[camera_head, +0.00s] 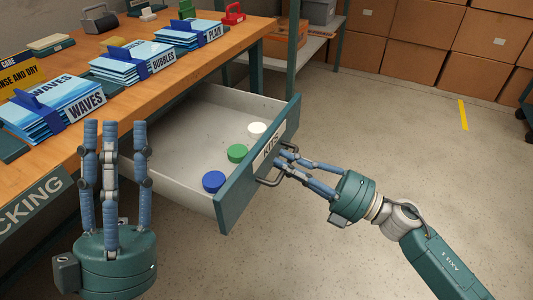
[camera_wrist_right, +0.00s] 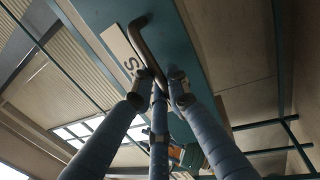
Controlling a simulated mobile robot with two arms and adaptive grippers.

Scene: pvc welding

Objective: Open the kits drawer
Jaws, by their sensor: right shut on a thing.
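The kits drawer (camera_head: 185,122) is pulled out from under the wooden workbench. Its teal front (camera_head: 236,196) carries a label (camera_head: 266,151) reading KITS and a dark metal handle (camera_head: 268,181). Inside lie a blue (camera_head: 213,181), a green (camera_head: 237,153) and a white (camera_head: 257,129) round piece. My right gripper (camera_head: 283,160) is shut on the handle from the right; in the right wrist view the fingers (camera_wrist_right: 158,88) close around the handle (camera_wrist_right: 147,50). My left gripper (camera_head: 115,128) points up in front of the bench, fingers apart and empty.
The workbench top (camera_head: 190,65) holds stacks of blue packets labelled WAVES (camera_head: 55,105), BUBBLES (camera_head: 130,62) and PLAIN (camera_head: 190,34). Cardboard boxes (camera_head: 410,45) stand at the back. The floor right of the drawer is clear.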

